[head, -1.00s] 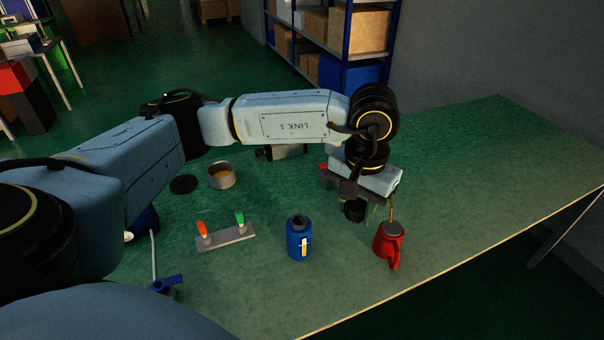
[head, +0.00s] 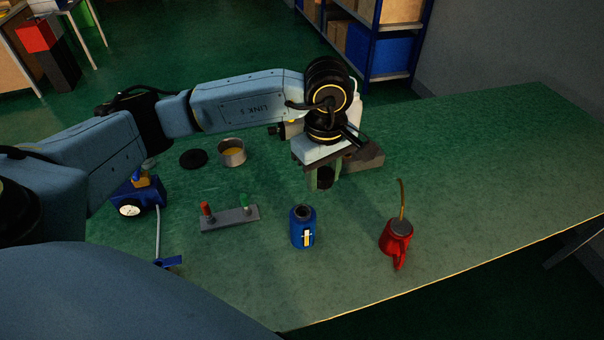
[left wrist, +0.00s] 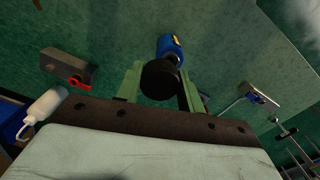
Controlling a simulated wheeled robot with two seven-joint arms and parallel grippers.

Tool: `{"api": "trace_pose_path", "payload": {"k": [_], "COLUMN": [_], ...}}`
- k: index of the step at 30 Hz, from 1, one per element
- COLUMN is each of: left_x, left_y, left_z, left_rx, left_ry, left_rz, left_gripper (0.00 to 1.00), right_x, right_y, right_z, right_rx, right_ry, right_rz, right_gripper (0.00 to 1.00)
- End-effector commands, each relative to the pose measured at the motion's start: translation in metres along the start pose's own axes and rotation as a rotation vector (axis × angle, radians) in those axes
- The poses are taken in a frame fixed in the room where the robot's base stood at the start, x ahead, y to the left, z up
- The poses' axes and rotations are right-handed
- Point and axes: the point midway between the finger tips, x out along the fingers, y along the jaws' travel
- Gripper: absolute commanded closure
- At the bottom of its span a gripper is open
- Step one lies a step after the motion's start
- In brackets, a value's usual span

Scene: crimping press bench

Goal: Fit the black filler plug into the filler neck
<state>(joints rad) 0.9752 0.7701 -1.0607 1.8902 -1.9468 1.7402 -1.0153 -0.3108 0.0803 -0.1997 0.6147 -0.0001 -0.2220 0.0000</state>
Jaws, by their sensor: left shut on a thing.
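My left gripper (head: 322,176) is shut on the black filler plug (head: 325,178), holding it in the air above the bench. In the left wrist view the plug (left wrist: 160,80) shows as a dark round shape between the green fingers. A blue canister (head: 302,230) with a dark round neck (head: 302,211) on top and a pale strip on its front stands upright on the bench. The plug is apart from the neck, behind and slightly right of it in the head view. In the left wrist view the canister (left wrist: 168,46) lies just beyond the plug, which partly covers it. My right gripper is not in view.
A red spouted can (head: 397,238) stands right of the canister. A grey block with a red and a green knob (head: 230,218) lies to the left. A metal cup (head: 232,152), a black disc (head: 193,159) and a blue unit with a gauge (head: 138,195) stand farther left. The bench's right side is clear.

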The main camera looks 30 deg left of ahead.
Motion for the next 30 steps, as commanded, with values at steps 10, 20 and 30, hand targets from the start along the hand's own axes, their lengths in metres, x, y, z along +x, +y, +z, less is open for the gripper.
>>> {"api": "trace_pose_path", "payload": {"k": [10, 20, 30], "left_x": [0.009, 0.019, 0.024], "left_y": [-0.01, -0.022, -0.029], "left_z": [-0.01, -0.023, -0.029], "left_rx": [-0.879, -1.681, -2.061], "left_ry": [-0.002, 0.011, 0.022], "left_rz": [-0.002, -0.004, 0.003], "left_gripper": [0.84, 0.84, 0.84], "right_x": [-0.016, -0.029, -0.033], "right_y": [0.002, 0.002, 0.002], "right_z": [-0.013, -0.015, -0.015], "right_rx": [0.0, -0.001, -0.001], "right_ry": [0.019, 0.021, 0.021], "right_rz": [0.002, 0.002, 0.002], "right_gripper": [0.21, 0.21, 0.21]}}
